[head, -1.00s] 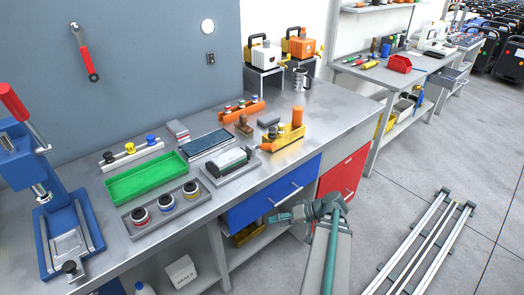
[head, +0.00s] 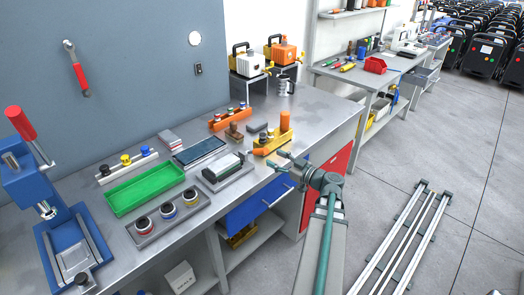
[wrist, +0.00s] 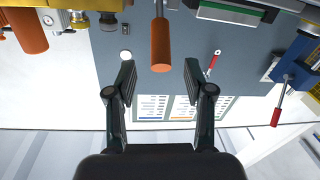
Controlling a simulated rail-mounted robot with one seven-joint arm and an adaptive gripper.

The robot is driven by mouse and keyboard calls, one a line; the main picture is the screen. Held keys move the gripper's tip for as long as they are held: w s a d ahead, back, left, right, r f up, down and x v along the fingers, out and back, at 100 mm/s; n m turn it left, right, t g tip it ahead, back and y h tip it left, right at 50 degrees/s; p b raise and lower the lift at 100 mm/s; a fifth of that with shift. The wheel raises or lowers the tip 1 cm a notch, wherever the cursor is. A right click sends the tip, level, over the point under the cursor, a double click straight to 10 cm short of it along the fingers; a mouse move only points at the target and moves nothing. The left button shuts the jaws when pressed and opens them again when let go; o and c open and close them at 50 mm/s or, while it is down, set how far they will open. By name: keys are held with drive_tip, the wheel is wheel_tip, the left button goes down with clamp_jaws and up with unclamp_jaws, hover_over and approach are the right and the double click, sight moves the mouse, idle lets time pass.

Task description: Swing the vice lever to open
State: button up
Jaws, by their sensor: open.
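The yellow vice (head: 274,143) stands near the front edge of the metal workbench, with an upright orange cylinder (head: 285,121) at its far end. An orange lever handle (head: 262,152) sits at its near left end. My gripper (head: 284,160) is just right of the vice, at the bench edge above the blue drawer. In the wrist view, which looks upside down, an orange handle (wrist: 160,46) appears centred between my spread fingertips (wrist: 160,72). The fingers do not appear to touch it; how deep it lies between them is unclear. The orange cylinder (wrist: 26,30) shows at upper left.
Left of the vice lie a grey fixture (head: 222,172), a green tray (head: 145,188) and a grey tray of round parts (head: 168,220). A blue press (head: 62,225) stands at far left. The bench right of the vice is clear.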

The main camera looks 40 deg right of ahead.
sight(262, 152)
drive_tip(key=w+p, duration=0.1)
drive_tip(key=w, duration=0.2)
drive_tip(key=w+a+p, duration=0.1)
drive_tip(key=w, duration=0.3)
drive_tip(key=shift+a, duration=0.2)
clamp_jaws()
